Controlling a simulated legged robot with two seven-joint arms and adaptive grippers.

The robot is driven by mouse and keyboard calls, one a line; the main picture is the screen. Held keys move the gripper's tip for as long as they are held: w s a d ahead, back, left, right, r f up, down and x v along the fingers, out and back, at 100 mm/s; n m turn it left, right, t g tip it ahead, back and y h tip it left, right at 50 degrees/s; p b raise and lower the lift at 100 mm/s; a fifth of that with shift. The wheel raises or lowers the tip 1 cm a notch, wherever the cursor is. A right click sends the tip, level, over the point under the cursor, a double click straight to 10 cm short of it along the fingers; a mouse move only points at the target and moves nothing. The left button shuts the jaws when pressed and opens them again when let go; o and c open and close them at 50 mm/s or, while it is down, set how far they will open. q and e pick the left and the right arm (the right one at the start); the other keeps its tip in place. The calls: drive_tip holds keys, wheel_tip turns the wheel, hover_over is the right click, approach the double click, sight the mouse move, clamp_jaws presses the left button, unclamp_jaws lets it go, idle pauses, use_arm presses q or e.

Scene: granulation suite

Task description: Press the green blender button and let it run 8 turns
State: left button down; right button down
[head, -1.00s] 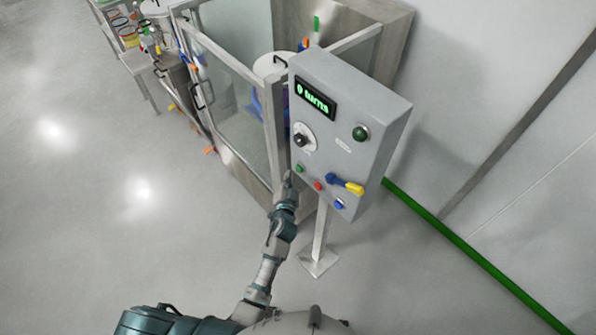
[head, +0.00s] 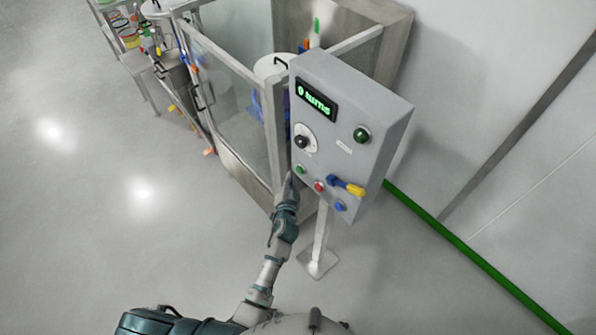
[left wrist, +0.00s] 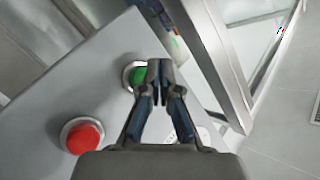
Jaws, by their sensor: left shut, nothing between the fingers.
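The grey control box (head: 345,130) stands on a post. Its display (head: 316,101) reads "0 turns" in green. The small green button (head: 300,169) is at the lower left of its face, beside the red button (head: 319,186). In the left wrist view the green button (left wrist: 137,75) is partly hidden behind my left gripper (left wrist: 160,68), and the red button (left wrist: 82,137) is clear at lower left. My left gripper (head: 290,177) is shut and empty, its tips close to the green button; I cannot tell whether they touch. My right gripper is not in view.
The face also carries a black dial (head: 302,142), a larger dark green lamp (head: 361,134), a blue-and-yellow lever (head: 346,186) and a blue button (head: 340,206). A glass-walled enclosure (head: 232,100) stands close behind the box. Open floor lies to the left.

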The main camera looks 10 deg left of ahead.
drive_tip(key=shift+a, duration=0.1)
use_arm(q)
drive_tip(key=shift+d, duration=0.2)
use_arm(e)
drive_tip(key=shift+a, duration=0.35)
use_arm(q)
drive_tip(key=shift+w+d+r, duration=0.1)
drive_tip(key=shift+w+d, duration=0.1)
drive_tip(key=shift+w, duration=0.05)
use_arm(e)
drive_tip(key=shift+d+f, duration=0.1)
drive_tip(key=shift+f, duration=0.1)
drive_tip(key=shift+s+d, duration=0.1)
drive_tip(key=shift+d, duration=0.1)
